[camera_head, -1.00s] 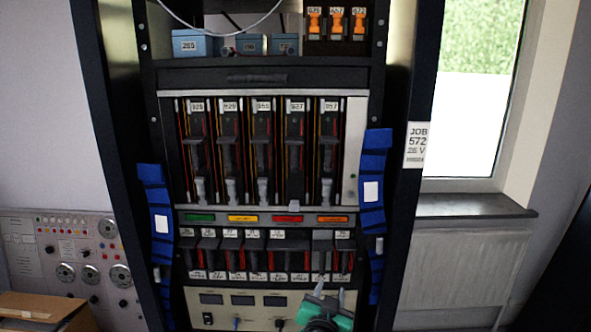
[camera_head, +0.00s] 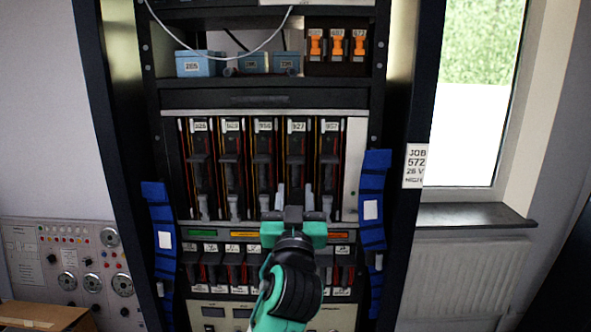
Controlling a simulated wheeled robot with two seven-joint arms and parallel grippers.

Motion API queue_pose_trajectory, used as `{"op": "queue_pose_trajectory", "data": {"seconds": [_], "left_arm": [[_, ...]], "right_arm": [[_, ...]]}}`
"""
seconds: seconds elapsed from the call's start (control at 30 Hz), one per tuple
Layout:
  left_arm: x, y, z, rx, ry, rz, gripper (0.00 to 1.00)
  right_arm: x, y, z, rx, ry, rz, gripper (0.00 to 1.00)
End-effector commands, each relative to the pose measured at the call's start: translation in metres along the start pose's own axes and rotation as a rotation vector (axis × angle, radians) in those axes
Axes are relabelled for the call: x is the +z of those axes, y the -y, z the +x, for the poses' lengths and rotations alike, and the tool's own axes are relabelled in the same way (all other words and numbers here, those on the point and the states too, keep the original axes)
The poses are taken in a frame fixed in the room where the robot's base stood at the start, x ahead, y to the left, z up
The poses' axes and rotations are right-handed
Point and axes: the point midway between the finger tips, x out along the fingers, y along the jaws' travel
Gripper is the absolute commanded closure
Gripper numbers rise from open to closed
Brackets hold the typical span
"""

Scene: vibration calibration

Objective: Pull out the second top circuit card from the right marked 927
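The card marked 927 (camera_head: 297,150) stands upright in the upper row of the rack, second from the right, with its white label at the top. I see no grip on the handle, though the gripper body hides the handle's bottom.
Neighbouring upper cards stand close by, including the rightmost one (camera_head: 330,155). A lower row of cards (camera_head: 215,265) sits below coloured label strips. Blue strapped bundles (camera_head: 374,185) hang at both sides of the rack. A loose white cable (camera_head: 228,52) droops above.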

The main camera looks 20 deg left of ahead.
Motion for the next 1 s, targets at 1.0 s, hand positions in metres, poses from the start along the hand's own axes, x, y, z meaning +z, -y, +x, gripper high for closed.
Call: {"op": "queue_pose_trajectory", "data": {"seconds": [1.0], "left_arm": [[0.001, 0.0, 0.051, 0.0, 0.001, 0.0, 1.0]], "right_arm": [[-0.002, 0.003, -0.019, -0.003, 0.0, 0.001, 0.61]]}}
